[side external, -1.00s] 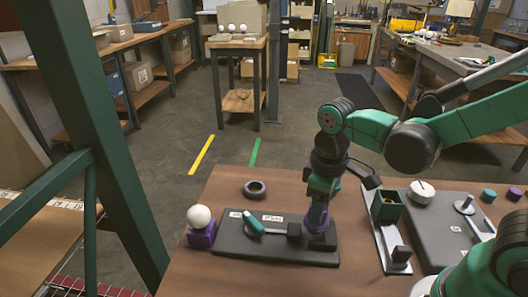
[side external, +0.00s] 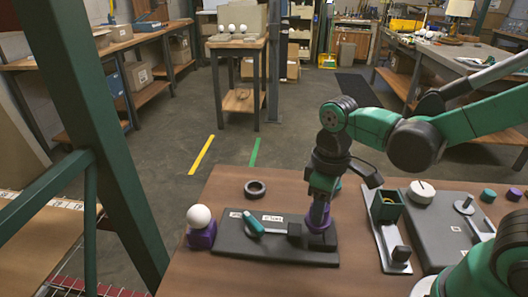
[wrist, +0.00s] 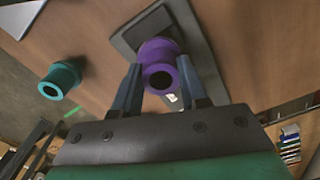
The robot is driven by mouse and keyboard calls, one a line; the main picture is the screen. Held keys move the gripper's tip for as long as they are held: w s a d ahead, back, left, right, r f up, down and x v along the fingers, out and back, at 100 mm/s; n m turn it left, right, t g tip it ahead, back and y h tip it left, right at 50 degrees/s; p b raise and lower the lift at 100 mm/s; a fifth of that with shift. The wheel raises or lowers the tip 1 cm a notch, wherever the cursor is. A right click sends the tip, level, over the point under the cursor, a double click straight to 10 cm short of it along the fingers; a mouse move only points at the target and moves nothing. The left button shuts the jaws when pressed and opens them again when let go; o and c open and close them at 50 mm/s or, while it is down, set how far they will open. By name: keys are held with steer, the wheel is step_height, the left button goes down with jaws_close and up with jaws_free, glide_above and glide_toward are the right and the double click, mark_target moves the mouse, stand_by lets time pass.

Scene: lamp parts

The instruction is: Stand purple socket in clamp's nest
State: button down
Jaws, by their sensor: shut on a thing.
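The purple socket (side external: 320,241) is upright between the fingers of my gripper (side external: 320,208). It is over the right end of the dark clamp plate (side external: 272,250), beside the clamp's dark block; whether its bottom is seated in the nest is hidden. The clamp's teal handle (side external: 252,222) lies toward the plate's left part. In the wrist view, the purple socket (wrist: 160,66) shows its round open end, and my gripper's two fingers (wrist: 162,90) are shut on its sides. The clamp plate (wrist: 207,62) shows behind it.
A teal socket (wrist: 62,78) stands apart on the table. A black ring (side external: 255,188) lies behind the plate. A white ball (side external: 199,216) sits on a purple block (side external: 202,237) at left. A green box (side external: 386,207) and white round part (side external: 421,192) stand at right.

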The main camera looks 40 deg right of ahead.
steer(key=shift+f, duration=1.05)
stand_by(0.9)
steer(key=shift+c, duration=1.9)
jaws_free()
steer(key=shift+r, duration=0.1)
steer(key=shift+r, duration=2.6)
steer(key=m+t, duration=0.1)
steer(key=d+r+m+t, duration=0.1)
steer(key=shift+w+r+t, duration=0.15)
steer(key=shift+w+t, duration=0.05)
steer(key=shift+t, duration=0.2)
steer(key=m+t, duration=0.1)
steer(key=d+r+t, duration=0.1)
steer(key=t, duration=0.1)
steer(key=w+r+m+t, duration=0.1)
steer(key=shift+d+m, duration=0.3)
steer(key=shift+d, duration=0.05)
